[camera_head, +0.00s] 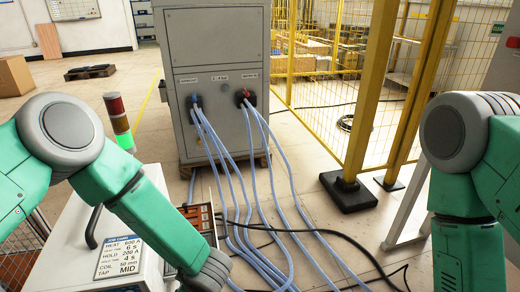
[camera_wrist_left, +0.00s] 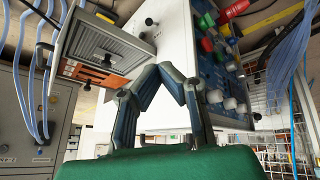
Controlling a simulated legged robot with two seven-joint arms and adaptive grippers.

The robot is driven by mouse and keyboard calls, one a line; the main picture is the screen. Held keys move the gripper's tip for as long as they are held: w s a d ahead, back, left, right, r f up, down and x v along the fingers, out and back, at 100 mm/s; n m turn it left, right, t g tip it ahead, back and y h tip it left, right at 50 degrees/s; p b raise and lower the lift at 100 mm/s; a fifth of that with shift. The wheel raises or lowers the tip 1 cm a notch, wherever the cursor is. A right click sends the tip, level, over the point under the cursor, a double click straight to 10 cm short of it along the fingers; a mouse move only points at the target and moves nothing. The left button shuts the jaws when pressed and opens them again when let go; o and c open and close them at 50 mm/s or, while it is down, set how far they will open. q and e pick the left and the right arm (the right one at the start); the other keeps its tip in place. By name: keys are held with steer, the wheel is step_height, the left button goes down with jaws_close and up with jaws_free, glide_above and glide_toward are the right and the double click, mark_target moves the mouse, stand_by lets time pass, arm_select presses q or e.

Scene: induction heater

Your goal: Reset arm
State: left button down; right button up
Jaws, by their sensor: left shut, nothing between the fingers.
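My left gripper (camera_wrist_left: 168,70) shows in the left wrist view. Its two dark fingers meet at the tips, with nothing between them. They are in front of a white machine (camera_wrist_left: 150,115) with a blue panel of coloured buttons and knobs (camera_wrist_left: 207,60); I cannot tell the gap to it. In the head view my green left arm (camera_head: 140,205) reaches from the left down to the bottom edge, over the white heater box (camera_head: 70,245) with its settings label (camera_head: 120,257); its gripper is out of view there. My right arm (camera_head: 465,200) hangs at the right, its gripper out of view.
A grey cabinet (camera_head: 215,75) with blue hoses (camera_head: 235,190) stands ahead. Black cables (camera_head: 350,240) cross the floor. A yellow post (camera_head: 370,90) and mesh fence (camera_head: 325,60) stand at right. A red-and-green signal light (camera_head: 119,120) rises behind the heater box.

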arm_select(q)
steer(key=s+a+m+g+h, duration=0.1)
steer(key=s+a+m+h, duration=0.1)
steer(key=s+a+m, duration=0.45)
steer(key=s+a+m+g+h, duration=0.1)
steer(key=s+m, duration=0.2)
steer(key=s, duration=0.7)
steer(key=s+a+m+g+h, duration=0.1)
steer(key=s+a+m+h, duration=0.15)
steer(key=s+m, duration=0.45)
step_height(320, 180, up, 12)
steer(key=n+p, duration=0.2)
steer(key=p, duration=1)
steer(key=shift+s+y+p, duration=0.35)
steer(key=shift+s+p, duration=0.05)
steer(key=shift+s, duration=0.05)
arm_select(e)
step_height(320, 180, up, 13)
arm_select(q)
steer(key=shift+f, duration=0.1)
arm_select(e)
steer(key=shift+f, duration=0.15)
steer(key=shift+c, duration=0.4)
arm_select(q)
steer(key=shift+s, duration=0.1)
arm_select(e)
steer(key=shift+c, duration=0.3)
